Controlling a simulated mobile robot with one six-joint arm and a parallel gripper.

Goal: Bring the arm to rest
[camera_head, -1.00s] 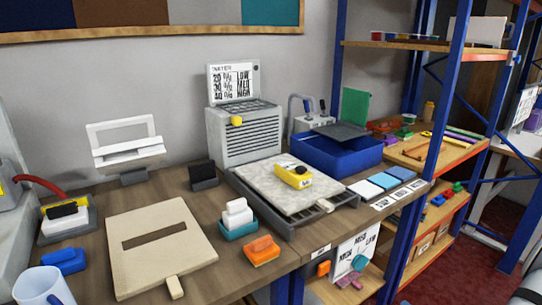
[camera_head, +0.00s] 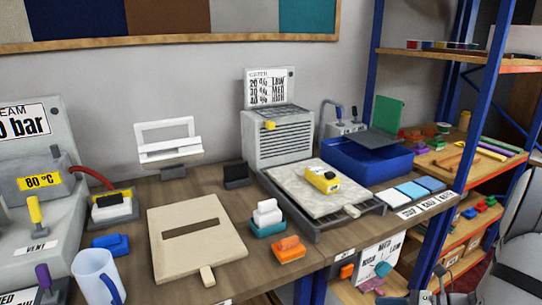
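Grey and white parts of my arm (camera_head: 518,250) show at the right edge, in front of the shelving. Small grey and dark parts at the bottom edge (camera_head: 430,292) seem to be the end of my arm, cut off by the frame. Whether my gripper is open, shut or holding anything cannot be made out. No contact between the arm and the bench or shelf can be made out.
The workbench (camera_head: 195,280) holds a beige board (camera_head: 219,245), a pale pad (camera_head: 295,188) with a yellow tool (camera_head: 322,180), a blue bin (camera_head: 370,162) and a clear mug (camera_head: 95,277). Blue-framed shelving (camera_head: 476,130) stands at right. A steam unit (camera_head: 30,160) stands at left.

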